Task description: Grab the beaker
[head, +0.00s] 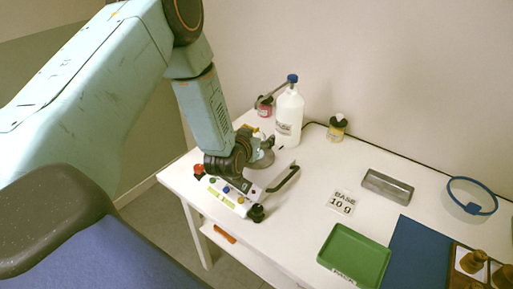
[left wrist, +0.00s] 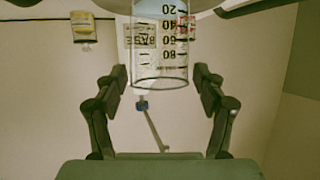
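The clear beaker (left wrist: 160,62) with black marks from 20 to 80 shows upside down in the left wrist view, its rim towards the gripper's palm. It stands between the two fingers of my left gripper (left wrist: 161,80), with a narrow gap seeming to show on each side. The left gripper (head: 252,145) is open around it. My right gripper is in neither view.
A white wash bottle (head: 289,115) with a blue cap stands just behind, near a pink bottle (head: 265,106) and a yellow jar (head: 336,128). A device panel (head: 228,196) with coloured knobs lies in front.

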